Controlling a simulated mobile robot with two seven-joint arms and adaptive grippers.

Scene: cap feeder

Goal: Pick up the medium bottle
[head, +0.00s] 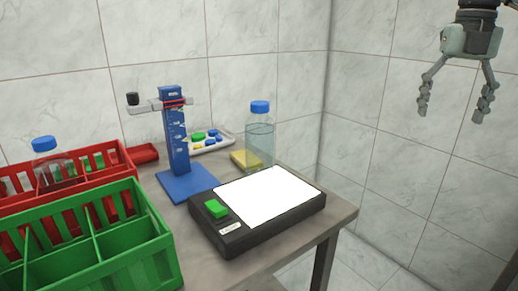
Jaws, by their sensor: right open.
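A clear bottle (260,137) with a blue cap stands upright toward the back right of the table, behind the black device with a white top. A second clear bottle (46,160) with a blue cap is at the left, behind or in the red crate; its lower part is hidden. I cannot tell for sure which one is the medium bottle. My right gripper (453,108) is at the upper right, open and empty, pointing down. It is well apart from both bottles and to the right of the table. My left gripper does not show.
A black device (235,241) with a white top and green button lies at the table's front right. A blue stand (177,135) rises left of the right bottle. A yellow block (240,160) and a white tray (224,145) lie nearby. Red (118,160) and green (150,255) crates fill the left.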

